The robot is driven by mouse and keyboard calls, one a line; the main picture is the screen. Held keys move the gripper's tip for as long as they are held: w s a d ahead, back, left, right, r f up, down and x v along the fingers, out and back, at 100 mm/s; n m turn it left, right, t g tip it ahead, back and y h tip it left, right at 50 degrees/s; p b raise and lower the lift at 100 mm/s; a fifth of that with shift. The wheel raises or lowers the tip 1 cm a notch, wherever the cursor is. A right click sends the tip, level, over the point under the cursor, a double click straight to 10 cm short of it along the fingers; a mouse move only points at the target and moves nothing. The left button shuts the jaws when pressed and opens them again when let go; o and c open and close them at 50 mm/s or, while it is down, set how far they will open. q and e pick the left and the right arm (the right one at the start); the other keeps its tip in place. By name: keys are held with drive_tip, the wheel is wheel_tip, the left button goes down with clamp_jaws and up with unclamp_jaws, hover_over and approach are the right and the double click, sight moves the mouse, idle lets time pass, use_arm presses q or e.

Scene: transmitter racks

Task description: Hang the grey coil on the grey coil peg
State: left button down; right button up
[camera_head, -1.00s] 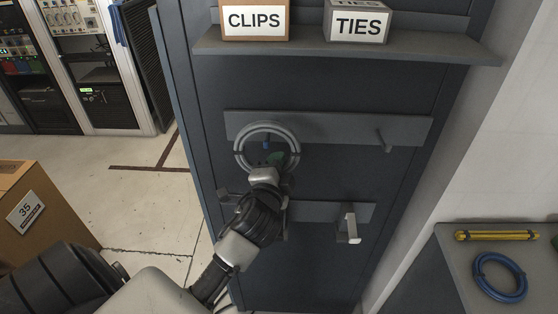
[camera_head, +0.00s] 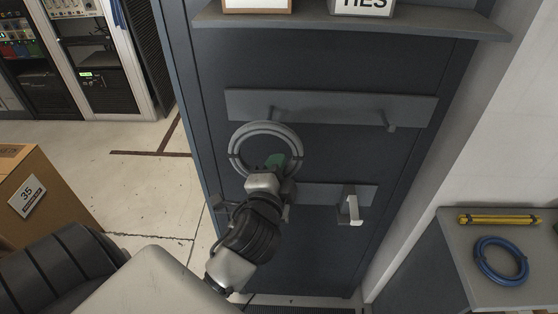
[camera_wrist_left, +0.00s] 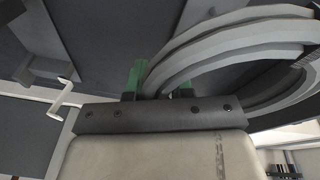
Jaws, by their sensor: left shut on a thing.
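In the left wrist view the coil (camera_wrist_left: 230,45) rises right from between the green fingers (camera_wrist_left: 160,90). A grey upper rail (camera_head: 330,107) carries a left peg (camera_head: 268,113) and a right peg (camera_head: 390,122). The left peg shows just above the coil's top edge; its tip is unclear, as is whether they touch. No label tells which is the grey coil peg. My right gripper is out of view.
A lower rail (camera_head: 325,194) has a pale-ended hook (camera_head: 352,207) right of my gripper. A shelf (camera_head: 440,24) with boxes juts out above. A side table (camera_head: 465,270) at right holds a blue coil (camera_head: 480,262) and yellow rods (camera_head: 500,219). A carton (camera_head: 55,215) stands left.

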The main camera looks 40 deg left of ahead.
use_arm(q)
drive_tip(key=shift+d+b+v, duration=0.15)
drive_tip(key=shift+d+v, duration=0.05)
drive_tip(key=shift+v, duration=0.8)
drive_tip(key=shift+d+b+v, duration=0.15)
drive_tip(key=shift+d+v, duration=0.05)
drive_tip(key=shift+v, duration=0.75)
drive_tip(key=shift+w, duration=0.15)
